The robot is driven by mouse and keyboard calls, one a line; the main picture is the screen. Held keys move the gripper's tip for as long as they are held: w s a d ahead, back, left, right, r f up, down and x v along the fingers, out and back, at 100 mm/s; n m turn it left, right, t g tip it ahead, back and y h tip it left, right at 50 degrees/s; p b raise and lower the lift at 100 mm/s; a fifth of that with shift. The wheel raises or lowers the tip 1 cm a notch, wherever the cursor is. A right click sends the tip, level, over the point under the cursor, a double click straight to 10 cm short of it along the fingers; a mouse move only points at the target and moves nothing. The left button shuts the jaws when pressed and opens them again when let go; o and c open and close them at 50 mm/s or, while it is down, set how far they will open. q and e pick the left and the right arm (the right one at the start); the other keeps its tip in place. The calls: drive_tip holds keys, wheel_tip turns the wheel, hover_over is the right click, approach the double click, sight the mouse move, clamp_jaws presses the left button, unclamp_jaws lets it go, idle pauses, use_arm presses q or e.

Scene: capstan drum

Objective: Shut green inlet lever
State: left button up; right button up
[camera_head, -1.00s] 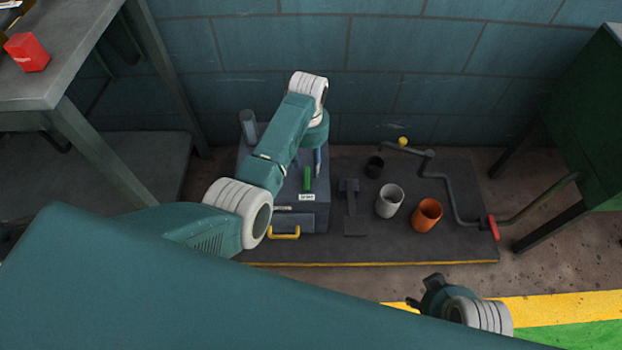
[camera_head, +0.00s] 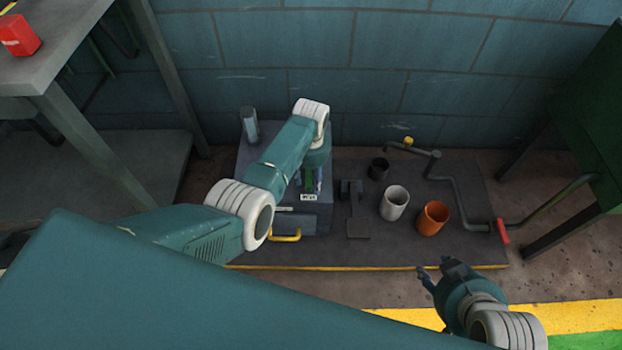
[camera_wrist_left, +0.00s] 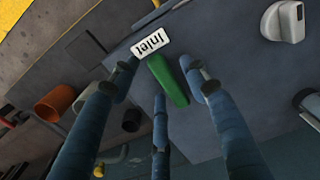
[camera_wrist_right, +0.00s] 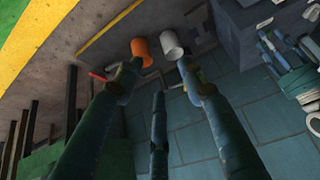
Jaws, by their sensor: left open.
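The green inlet lever (camera_wrist_left: 168,80) stands out from the grey box, beside a white label (camera_wrist_left: 151,42) reading "inlet" in the left wrist view. In the head view the lever (camera_head: 310,176) is partly hidden by my left arm. My left gripper (camera_wrist_left: 165,75) is open, with its fingers spread around the lever; I cannot tell whether they touch it. My right gripper (camera_head: 437,268) is near the front edge of the dark platform, away from the lever. Its fingers (camera_wrist_right: 160,75) are spread apart and empty in the right wrist view.
The grey box (camera_head: 310,217) has a yellow handle (camera_head: 285,236) low on its front. A white cup (camera_head: 395,203), an orange cup (camera_head: 432,219) and a dark cup (camera_head: 378,168) stand to its right. A pipe (camera_head: 462,205) with a red handle (camera_head: 502,231) runs further right.

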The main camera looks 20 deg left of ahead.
use_arm(q)
clamp_jaws()
idle(0.3)
